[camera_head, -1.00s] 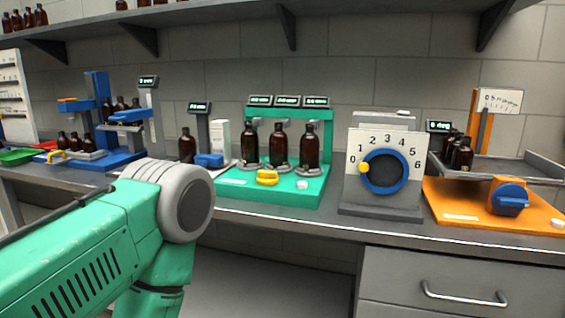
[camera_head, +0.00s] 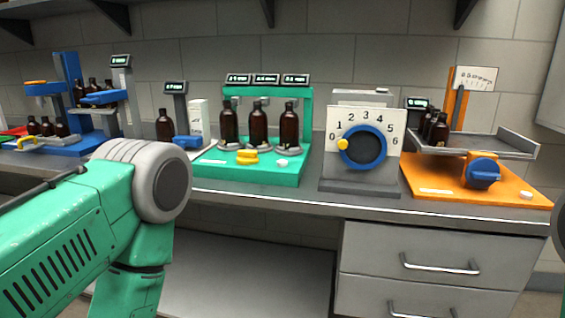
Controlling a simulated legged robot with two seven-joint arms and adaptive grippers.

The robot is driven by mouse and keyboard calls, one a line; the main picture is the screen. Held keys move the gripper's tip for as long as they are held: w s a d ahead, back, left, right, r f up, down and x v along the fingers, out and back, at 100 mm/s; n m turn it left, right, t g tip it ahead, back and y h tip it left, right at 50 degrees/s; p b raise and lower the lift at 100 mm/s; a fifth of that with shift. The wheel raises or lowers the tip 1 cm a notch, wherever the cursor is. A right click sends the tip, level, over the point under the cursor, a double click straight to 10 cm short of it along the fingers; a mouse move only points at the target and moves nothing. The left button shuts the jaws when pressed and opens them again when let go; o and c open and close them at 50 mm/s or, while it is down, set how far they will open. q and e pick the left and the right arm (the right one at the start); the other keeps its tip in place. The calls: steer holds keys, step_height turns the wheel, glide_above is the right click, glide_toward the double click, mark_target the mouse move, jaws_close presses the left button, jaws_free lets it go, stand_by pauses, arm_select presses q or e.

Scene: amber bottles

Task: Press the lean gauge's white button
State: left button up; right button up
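The orange station at the right has a tilted grey tray (camera_head: 480,146), an upright scale card (camera_head: 476,78) on an orange post, and a blue knob (camera_head: 483,172). I take this to be the lean gauge (camera_head: 430,181). A small round white button (camera_head: 526,195) sits at the front right corner of its orange base. Several amber bottles (camera_head: 436,128) stand at the tray's left end. My green left arm reaches in at the lower left, well away from the button. Neither gripper shows.
A grey dial box (camera_head: 330,171) with a blue ring stands left of the orange station. A green station (camera_head: 213,172) with bottles and its own white button (camera_head: 282,163) stands farther left. Drawers (camera_head: 420,245) are below the counter. A dark rounded part cuts the right edge.

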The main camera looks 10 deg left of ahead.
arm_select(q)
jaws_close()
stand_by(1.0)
